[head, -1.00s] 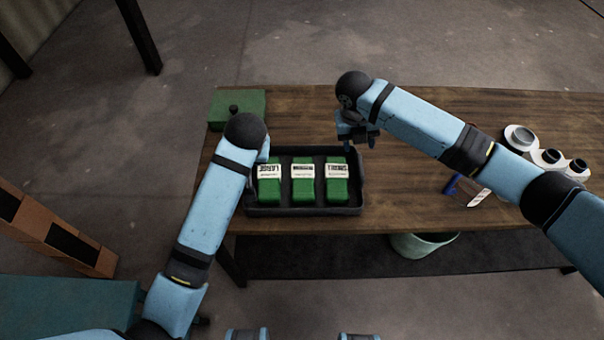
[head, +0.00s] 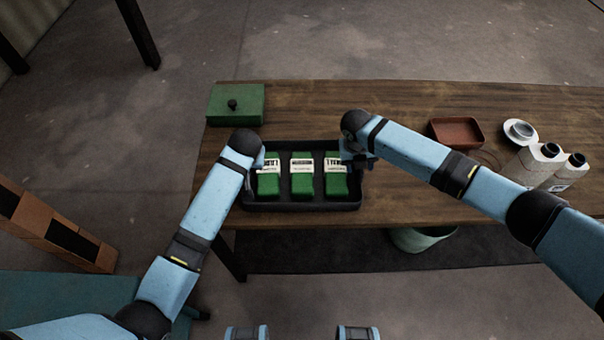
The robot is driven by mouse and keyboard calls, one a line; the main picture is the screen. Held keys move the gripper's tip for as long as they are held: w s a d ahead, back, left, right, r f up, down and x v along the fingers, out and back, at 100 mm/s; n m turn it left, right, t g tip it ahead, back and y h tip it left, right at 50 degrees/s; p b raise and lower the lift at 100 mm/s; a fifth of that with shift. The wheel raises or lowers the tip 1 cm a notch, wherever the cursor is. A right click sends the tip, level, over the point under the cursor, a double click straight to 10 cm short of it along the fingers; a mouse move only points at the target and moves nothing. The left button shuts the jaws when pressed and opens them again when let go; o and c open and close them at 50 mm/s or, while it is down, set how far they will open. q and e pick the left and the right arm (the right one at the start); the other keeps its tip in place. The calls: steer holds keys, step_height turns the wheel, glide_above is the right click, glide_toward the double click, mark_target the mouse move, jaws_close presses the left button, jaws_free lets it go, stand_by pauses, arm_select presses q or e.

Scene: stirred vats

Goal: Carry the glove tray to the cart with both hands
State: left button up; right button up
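The dark glove tray (head: 300,206) lies on the wooden table near its front edge. It holds three green packs with white labels (head: 302,182) side by side. My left gripper (head: 257,168) is at the tray's left wall, mostly hidden by its own wrist. My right gripper (head: 357,164) is at the tray's right wall, also partly hidden by its wrist. I cannot tell whether either gripper's fingers are closed on the wall. A teal flat surface (head: 70,298) shows at the lower left; I cannot tell whether it is the cart.
A green box with a black knob (head: 236,105) stands at the table's back left corner. A reddish-brown dish (head: 457,132), a white round item (head: 520,131) and white bottles (head: 538,163) stand at the right. An orange-brown shelf unit (head: 55,232) is at far left.

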arm_select(q)
steer(key=shift+w+a+f, duration=0.1)
steer(key=shift+w+f, duration=0.1)
steer(key=shift+f, duration=0.4)
arm_select(e)
steer(key=shift+d+f, duration=0.15)
steer(key=shift+f, duration=0.5)
arm_select(q)
jaws_close()
arm_select(e)
jaws_close()
steer(key=shift+r, duration=0.1)
